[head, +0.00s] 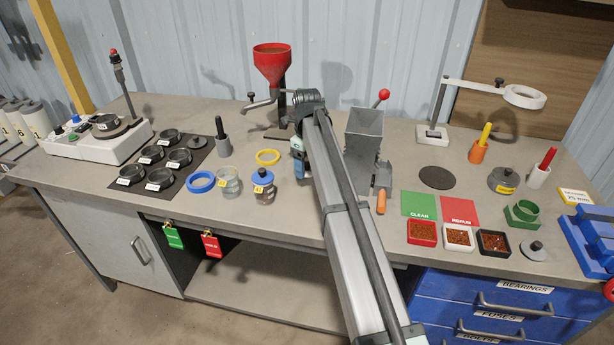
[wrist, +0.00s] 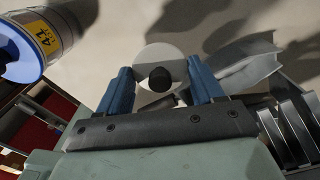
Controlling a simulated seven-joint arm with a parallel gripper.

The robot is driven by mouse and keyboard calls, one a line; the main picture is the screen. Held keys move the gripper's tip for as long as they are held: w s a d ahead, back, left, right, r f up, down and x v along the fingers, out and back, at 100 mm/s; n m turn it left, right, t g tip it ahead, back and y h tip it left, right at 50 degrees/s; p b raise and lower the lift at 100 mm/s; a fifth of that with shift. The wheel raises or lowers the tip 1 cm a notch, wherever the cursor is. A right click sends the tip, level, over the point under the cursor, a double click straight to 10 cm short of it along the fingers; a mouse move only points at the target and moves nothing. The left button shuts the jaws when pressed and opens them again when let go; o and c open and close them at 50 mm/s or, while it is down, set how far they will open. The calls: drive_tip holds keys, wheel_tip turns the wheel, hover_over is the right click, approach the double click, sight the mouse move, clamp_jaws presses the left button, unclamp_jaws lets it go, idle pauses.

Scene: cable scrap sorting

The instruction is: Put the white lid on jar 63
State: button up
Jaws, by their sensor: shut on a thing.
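My gripper (wrist: 160,88) has its two blue fingers closed on the white lid (wrist: 152,58), a pale disc with a dark round knob. In the head view my gripper (head: 298,170) is low over the middle of the bench, and my arm hides the lid. An open clear jar (head: 229,187) with a yellow tag stands to its left; its number is too small to read. A jar with a blue lid (head: 263,177) stands between them. A blue-lidded jar also shows at the left of the wrist view (wrist: 45,35); its yellow tag seems to read 42.
A blue ring (head: 201,182) and a yellow ring (head: 267,157) lie near the jars. A red-funnel stand (head: 272,62) is behind, and a grey grinder (head: 364,135) is close right of my arm. Black dishes (head: 159,179) fill a dark mat at left.

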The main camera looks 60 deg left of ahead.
sight(307, 170)
drive_tip(key=shift+f, duration=2.25)
drive_tip(key=shift+f, duration=0.2)
drive_tip(key=o, duration=1)
